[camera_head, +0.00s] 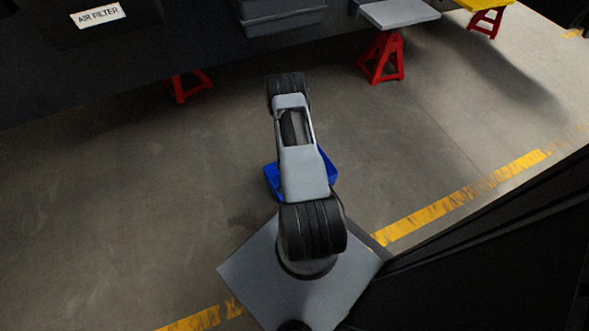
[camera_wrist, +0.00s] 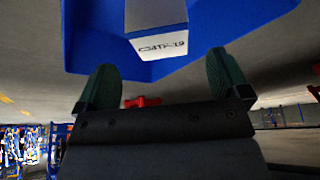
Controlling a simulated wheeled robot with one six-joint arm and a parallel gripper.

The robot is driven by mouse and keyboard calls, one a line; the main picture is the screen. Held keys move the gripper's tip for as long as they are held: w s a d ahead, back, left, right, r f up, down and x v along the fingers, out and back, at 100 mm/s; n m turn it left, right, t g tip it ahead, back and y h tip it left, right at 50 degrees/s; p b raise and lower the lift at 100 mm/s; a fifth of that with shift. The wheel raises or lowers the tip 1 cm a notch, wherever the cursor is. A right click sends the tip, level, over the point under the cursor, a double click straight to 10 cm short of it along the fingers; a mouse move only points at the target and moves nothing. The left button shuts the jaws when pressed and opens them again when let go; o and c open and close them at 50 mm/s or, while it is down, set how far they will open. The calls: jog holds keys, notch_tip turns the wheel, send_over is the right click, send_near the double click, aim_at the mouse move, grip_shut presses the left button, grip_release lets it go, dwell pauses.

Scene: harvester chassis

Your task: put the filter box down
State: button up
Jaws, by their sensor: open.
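The filter box (camera_wrist: 157,22) is a pale grey block with a printed label on its near face, at the top middle of the wrist view. It sits in a blue bin (camera_wrist: 90,35), whose walls show on both sides of it. My gripper (camera_wrist: 161,62) has two dark green fingers spread wide apart, with nothing between them. The box lies beyond the fingertips, and I see no finger closed on it. In the head view the blue bin (camera_head: 328,172) is mostly hidden under my arm; the box and my gripper are hidden there.
A dark chassis with an "AIR FILTER" sign (camera_head: 97,15) spans the top left of the head view. Red stands (camera_head: 384,58) stand beneath it and at the upper right. A yellow floor line (camera_head: 460,200) runs at the lower right. The floor on the left is clear.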

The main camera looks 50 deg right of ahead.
jog(key=w+a+r+n+t+y+p, duration=0.1)
jog(key=w+a+r+n, duration=0.3)
jog(key=r, duration=0.7)
jog(key=w+a+r+y, duration=0.15)
jog(key=a+r, duration=0.35)
jog(key=r, duration=0.5)
jog(key=w+a+r+n+t+y+p, duration=0.1)
jog(key=w+a+r+n, duration=0.3)
jog(key=r, duration=0.7)
jog(key=s+a+r+n, duration=0.2)
jog(key=s+a+r, duration=0.4)
jog(key=s+r, duration=0.1)
jog(key=s+a+r+n+g, duration=0.1)
jog(key=s+a+r+n, duration=0.1)
jog(key=s+a+r, duration=0.4)
notch_tip(320, 180, up, 4)
jog(key=shift+s+a+r+g, duration=0.1)
jog(key=shift+s+a+g, duration=0.2)
jog(key=shift+s, duration=0.65)
jog(key=shift+y, duration=0.25)
